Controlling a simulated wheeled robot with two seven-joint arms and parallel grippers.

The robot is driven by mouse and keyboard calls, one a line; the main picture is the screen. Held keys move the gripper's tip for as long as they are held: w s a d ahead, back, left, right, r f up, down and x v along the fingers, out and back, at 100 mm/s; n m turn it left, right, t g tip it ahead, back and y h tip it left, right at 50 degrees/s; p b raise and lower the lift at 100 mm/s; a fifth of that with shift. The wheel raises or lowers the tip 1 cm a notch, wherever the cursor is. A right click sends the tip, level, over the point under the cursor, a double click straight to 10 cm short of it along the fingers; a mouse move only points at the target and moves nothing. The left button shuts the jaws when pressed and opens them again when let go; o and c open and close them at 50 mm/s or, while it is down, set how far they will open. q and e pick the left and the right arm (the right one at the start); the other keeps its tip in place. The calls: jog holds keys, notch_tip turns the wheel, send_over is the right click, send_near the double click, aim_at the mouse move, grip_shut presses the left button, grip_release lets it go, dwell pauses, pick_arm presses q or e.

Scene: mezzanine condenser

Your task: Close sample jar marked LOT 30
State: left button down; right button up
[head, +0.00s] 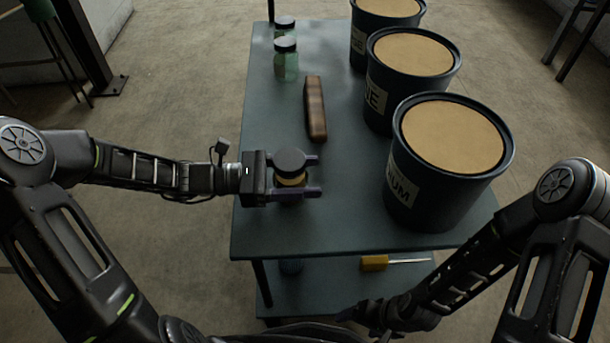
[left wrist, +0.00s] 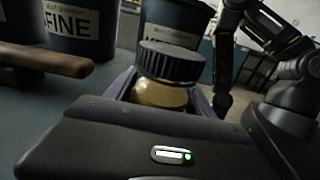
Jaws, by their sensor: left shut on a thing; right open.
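A jar with yellow contents (head: 292,181) and a black ribbed lid (head: 290,160) stands near the table's left front edge. My left gripper (head: 312,176) is shut on this jar, its purple fingers on either side. In the left wrist view the jar body (left wrist: 160,95) sits between the fingers and the lid (left wrist: 170,63) is on top, looking slightly tilted; I cannot tell whether it is screwed down. No lot marking is readable. My right gripper (head: 355,314) is low at the front, dark and open, apart from the jar.
Two greenish jars with black lids (head: 286,62) (head: 285,27) stand at the back left of the table (head: 335,213). A brown wooden bar (head: 315,108) lies mid-table. Large dark tubs (head: 430,205) line the right side. A yellow-handled tool (head: 375,263) lies on the lower shelf.

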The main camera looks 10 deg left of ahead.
pick_arm(q)
jog(key=shift+f, duration=0.1)
jog(key=shift+c, duration=1.8)
grip_release()
jog(key=shift+r, duration=0.2)
jog(key=shift+a, duration=0.4)
jog(key=p+v, duration=0.3)
jog(key=v, duration=0.8)
jog(key=shift+s, duration=0.1)
jog(key=shift+f, duration=0.1)
